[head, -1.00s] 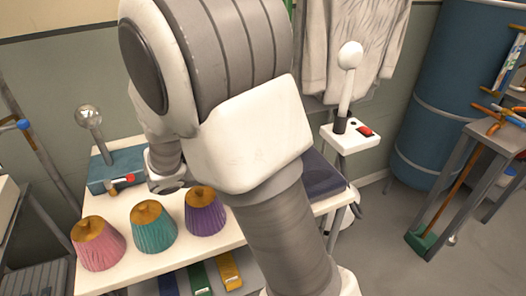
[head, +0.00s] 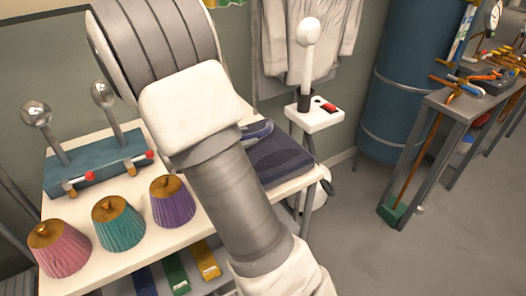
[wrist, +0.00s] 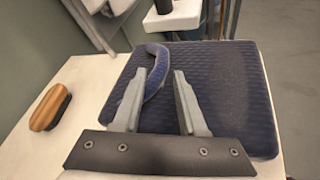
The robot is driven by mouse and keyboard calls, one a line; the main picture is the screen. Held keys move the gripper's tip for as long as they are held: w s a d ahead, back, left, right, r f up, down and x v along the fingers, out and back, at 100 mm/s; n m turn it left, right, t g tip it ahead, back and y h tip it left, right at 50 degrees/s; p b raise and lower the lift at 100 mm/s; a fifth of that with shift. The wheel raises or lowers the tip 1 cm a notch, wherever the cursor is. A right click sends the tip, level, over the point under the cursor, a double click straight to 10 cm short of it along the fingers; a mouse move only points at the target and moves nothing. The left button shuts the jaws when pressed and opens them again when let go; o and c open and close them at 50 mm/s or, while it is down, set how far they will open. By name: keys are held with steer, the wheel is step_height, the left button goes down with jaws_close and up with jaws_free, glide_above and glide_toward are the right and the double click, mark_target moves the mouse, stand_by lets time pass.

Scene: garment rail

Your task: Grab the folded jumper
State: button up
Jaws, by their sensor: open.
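The folded jumper (head: 280,160) is dark navy with a quilted-looking knit. It lies flat on the right end of the white table top, partly hidden behind my arm in the head view. It fills much of the wrist view (wrist: 225,85), where a rounded collar-like loop (wrist: 155,88) shows at its left side. My gripper (wrist: 159,72) is open, its two grey fingers apart over the jumper's left part, with the loop showing between them. Nothing is held. I cannot tell whether the fingertips touch the cloth. In the head view my arm hides the gripper.
A wooden-backed brush (wrist: 50,107) lies left of the jumper. Pink (head: 59,248), teal (head: 118,222) and purple (head: 172,201) pleated shades stand along the table front. A teal box with knobbed levers (head: 95,163) is behind them. A steamer-like stand (head: 314,115) stands just beyond the table.

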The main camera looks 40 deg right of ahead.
mark_target(257, 134)
steer(key=b+x, duration=0.1)
steer(key=x, duration=0.4)
steer(key=shift+f, duration=0.1)
jaws_close()
stand_by(1.2)
